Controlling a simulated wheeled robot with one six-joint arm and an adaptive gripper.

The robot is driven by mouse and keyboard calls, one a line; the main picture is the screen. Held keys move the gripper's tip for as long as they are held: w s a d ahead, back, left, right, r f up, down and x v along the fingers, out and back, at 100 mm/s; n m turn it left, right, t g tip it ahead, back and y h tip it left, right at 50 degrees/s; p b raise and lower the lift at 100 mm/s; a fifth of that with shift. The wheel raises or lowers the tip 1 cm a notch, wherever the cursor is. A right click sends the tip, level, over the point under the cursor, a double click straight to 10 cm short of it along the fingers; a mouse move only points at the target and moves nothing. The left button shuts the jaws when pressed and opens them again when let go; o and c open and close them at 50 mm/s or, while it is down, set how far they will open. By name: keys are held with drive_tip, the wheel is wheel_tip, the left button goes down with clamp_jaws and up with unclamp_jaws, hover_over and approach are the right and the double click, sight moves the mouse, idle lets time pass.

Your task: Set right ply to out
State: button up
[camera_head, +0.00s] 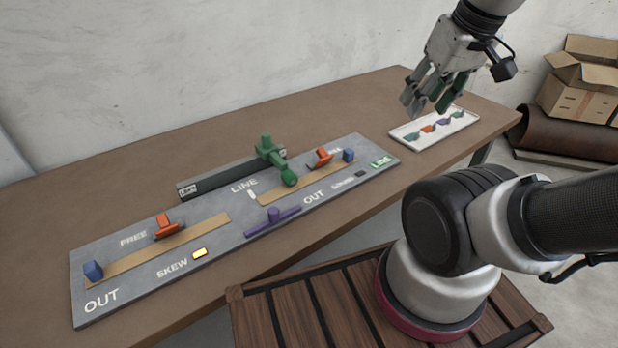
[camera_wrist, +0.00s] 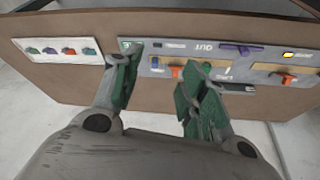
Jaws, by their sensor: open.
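A grey control panel (camera_head: 330,190) lies on the table. Its right tan strip (camera_head: 300,183) carries an orange knob (camera_head: 320,157) and a blue block (camera_head: 348,155) at its right end. "OUT" is printed below this strip; the label behind the knob is partly hidden. The left strip (camera_head: 150,250) has an orange knob (camera_head: 166,226) beside "FREE" and a blue block (camera_head: 93,270) at its left end, near another "OUT". My gripper (camera_head: 425,97) is open and empty, above the table to the right of the panel. The right orange knob shows upside down in the wrist view (camera_wrist: 177,72).
A green lever (camera_head: 270,155) stands at the panel's middle, with a purple handle (camera_head: 273,215) in front. A yellow lamp (camera_head: 200,253) glows by "SKEW". A white tray (camera_head: 408,134) with several small coloured pieces lies right of the panel. Bare table surrounds them.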

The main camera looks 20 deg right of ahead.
idle(0.4)
drive_tip(key=n+g, duration=0.3)
drive_tip(key=g, duration=0.1)
hover_over(349, 150)
wheel_tip(349, 150, down, 20)
drive_tip(key=shift+r, duration=0.2)
wheel_tip(349, 150, down, 7)
drive_tip(key=shift+f, duration=0.3)
clamp_jaws()
